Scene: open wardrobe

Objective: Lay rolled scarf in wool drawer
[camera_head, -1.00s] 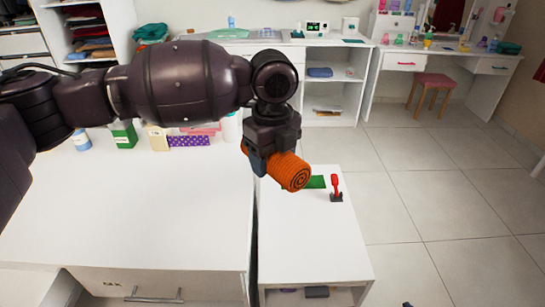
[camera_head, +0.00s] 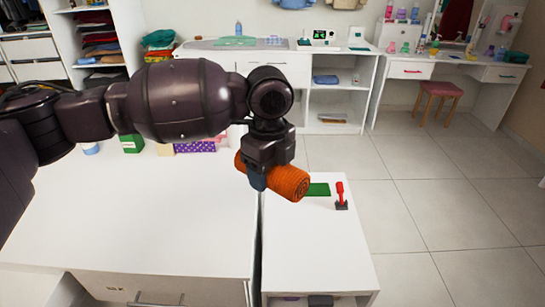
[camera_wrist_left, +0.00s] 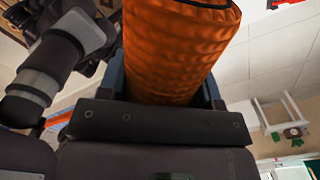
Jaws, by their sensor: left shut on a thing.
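The rolled scarf (camera_head: 290,183) is orange and ribbed, with one rolled end towards the lower right in the head view. My left gripper (camera_head: 262,180) is shut around its middle and holds it above the seam between the white dresser and the low white cabinet. In the left wrist view the scarf (camera_wrist_left: 175,55) fills the upper middle, between the fingers. A drawer front with a label (camera_head: 115,289) and a handle shows at the bottom edge of the head view. I cannot tell whether it is the wool drawer. My right gripper is not in view.
The dresser top (camera_head: 130,220) is mostly bare, with a green box (camera_head: 131,143) and a purple dotted box (camera_head: 195,146) at its back. The low cabinet (camera_head: 310,245) bears a green cloth (camera_head: 319,190) and a red-handled item (camera_head: 341,195). Floor is clear at right.

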